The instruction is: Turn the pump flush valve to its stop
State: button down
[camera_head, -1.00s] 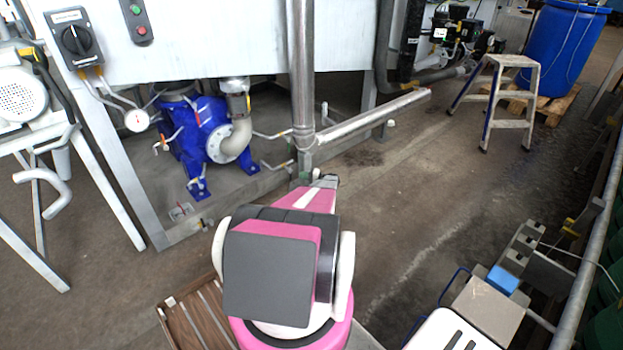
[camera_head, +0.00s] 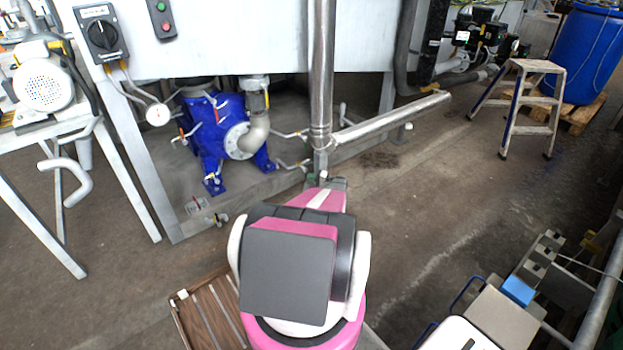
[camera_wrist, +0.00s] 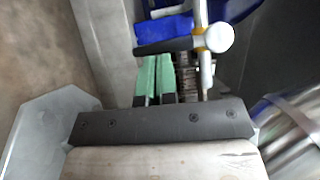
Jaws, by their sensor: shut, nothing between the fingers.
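The blue pump (camera_head: 212,135) stands low under the steel tank, with pipes and small valves around it. In the wrist view, a valve handle (camera_wrist: 165,47), dark with a yellow collar, lies across a thin steel pipe (camera_wrist: 204,70) beside a round white knob (camera_wrist: 219,38). I cannot tell for sure whether this is the flush valve. My gripper (camera_wrist: 153,72) has green fingertips close together and empty, just below the dark handle in the picture. Whether they touch it is unclear. In the head view my own arm hides the fingers.
A thick steel post (camera_head: 320,80) and a slanting pipe (camera_head: 390,117) stand in front of the tank. A step stool (camera_head: 533,68) and blue barrel (camera_head: 583,50) are at the back right. A wooden slatted crate (camera_head: 212,318) is low near my arm.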

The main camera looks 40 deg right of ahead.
jog(key=shift+a+f+m, duration=0.15)
jog(key=shift+a+m, duration=0.1)
jog(key=shift+m, duration=0.05)
jog(key=a+r+m+t+h, duration=0.2)
jog(key=a+m+t, duration=0.5)
jog(key=m, duration=0.6)
jog(key=shift+a+r+t+h, duration=0.3)
jog(key=shift+a+r+h, duration=0.1)
jog(key=shift+a+r, duration=0.15)
jog(key=shift+r, duration=0.1)
dwell(0.7)
